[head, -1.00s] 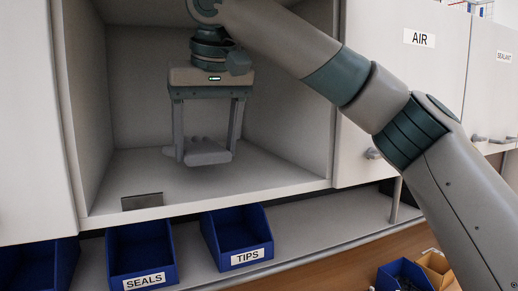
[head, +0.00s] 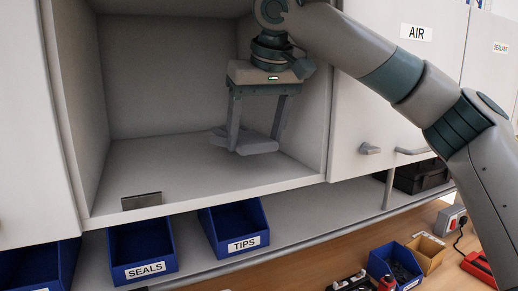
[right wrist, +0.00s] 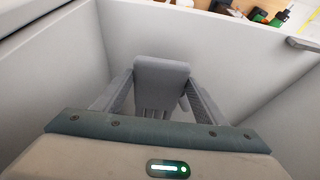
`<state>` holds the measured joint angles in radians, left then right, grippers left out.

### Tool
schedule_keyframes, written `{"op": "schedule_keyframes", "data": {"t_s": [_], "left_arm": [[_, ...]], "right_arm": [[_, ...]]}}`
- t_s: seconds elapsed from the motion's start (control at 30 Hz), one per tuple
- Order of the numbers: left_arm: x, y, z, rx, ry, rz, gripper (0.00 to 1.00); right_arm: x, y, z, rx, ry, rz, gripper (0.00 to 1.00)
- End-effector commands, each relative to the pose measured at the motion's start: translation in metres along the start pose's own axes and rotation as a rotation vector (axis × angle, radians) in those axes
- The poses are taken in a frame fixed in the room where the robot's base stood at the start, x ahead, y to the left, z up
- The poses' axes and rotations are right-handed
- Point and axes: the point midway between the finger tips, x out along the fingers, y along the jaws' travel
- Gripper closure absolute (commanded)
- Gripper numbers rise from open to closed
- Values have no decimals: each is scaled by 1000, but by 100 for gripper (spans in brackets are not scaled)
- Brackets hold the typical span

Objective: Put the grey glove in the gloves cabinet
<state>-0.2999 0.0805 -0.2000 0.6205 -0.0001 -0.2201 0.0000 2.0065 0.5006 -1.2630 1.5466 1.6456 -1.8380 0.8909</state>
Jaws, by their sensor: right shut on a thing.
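The grey glove (head: 252,145) is inside the open white cabinet (head: 215,196), toward its right wall, low over the cabinet floor. My right gripper (head: 256,143) is shut on the glove, with one finger on each side of it. In the right wrist view the glove (right wrist: 161,80) sits between the fingers, its broad end toward the top of the picture. I cannot tell whether the glove touches the cabinet floor. No label for this cabinet is readable. My left gripper is not in view.
A closed door marked AIR (head: 369,130) adjoins the cabinet's right side. A small dark metal piece (head: 142,200) is at the cabinet's front edge. Blue SEALS (head: 144,270) and TIPS (head: 244,244) bins stand below. The left part of the cabinet floor is clear.

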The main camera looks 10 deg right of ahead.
Motion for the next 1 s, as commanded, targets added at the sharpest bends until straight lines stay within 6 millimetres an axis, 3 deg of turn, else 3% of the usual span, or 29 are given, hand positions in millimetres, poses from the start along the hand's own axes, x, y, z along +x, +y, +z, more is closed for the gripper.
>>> {"op": "schedule_keyframes", "data": {"t_s": [0.1, 0.33, 0.87, 0.9, 0.93, 1.0], "left_arm": [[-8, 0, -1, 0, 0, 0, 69], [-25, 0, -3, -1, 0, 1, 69], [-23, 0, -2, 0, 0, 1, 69], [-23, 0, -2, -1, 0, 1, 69], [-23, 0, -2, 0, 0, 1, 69], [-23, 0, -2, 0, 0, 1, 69]], "right_arm": [[0, 9, 0, 0, -2, 2, 63], [25, 8, 11, -1, 0, 1, 63], [36, 8, 16, 1, 0, -1, 63], [35, 8, 15, 1, 1, -1, 25], [35, 8, 15, 1, 1, 0, 18], [35, 8, 15, 1, 1, 0, 16]]}}
